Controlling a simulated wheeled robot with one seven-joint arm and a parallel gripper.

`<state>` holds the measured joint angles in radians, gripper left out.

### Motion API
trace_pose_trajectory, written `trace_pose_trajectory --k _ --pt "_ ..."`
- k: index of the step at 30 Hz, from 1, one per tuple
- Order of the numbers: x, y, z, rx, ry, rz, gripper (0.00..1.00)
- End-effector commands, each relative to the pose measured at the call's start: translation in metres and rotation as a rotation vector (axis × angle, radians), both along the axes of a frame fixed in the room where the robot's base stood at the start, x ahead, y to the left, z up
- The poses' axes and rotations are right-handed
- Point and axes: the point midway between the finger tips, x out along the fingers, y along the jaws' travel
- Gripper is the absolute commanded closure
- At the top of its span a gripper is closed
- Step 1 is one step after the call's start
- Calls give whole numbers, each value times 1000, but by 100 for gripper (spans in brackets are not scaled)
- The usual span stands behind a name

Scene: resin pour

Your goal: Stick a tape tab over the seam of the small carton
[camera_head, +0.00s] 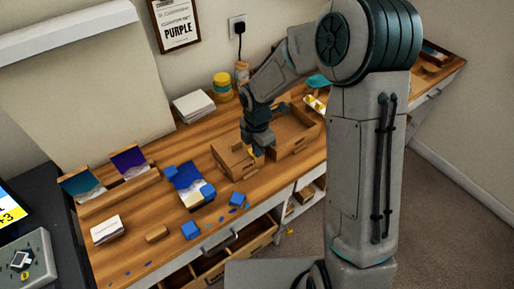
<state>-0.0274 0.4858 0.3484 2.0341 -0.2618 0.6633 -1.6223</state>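The small carton (228,162) is a brown box on the wooden worktable, near the middle of the view. My gripper (257,150) points down at the right side of this carton, overlapping it in the picture. Whether it touches the carton is unclear. A small yellow bit (251,152) shows beside the fingertips; I cannot tell whether it is a tape tab or whether the fingers hold it. The fingers are too small and dark to read as open or shut. The carton's seam cannot be made out clearly.
A larger open brown box (298,128) stands just right of my gripper. A yellow jar (222,88) and a white paper stack (194,106) stand at the back. Drawers are open below.

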Motion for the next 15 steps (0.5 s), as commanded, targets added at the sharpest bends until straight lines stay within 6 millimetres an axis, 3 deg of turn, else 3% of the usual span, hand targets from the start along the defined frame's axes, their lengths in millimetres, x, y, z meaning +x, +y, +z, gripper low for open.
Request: trace_pose_trajectory --k 15 --pt "0 0 -6 0 0 0 100"
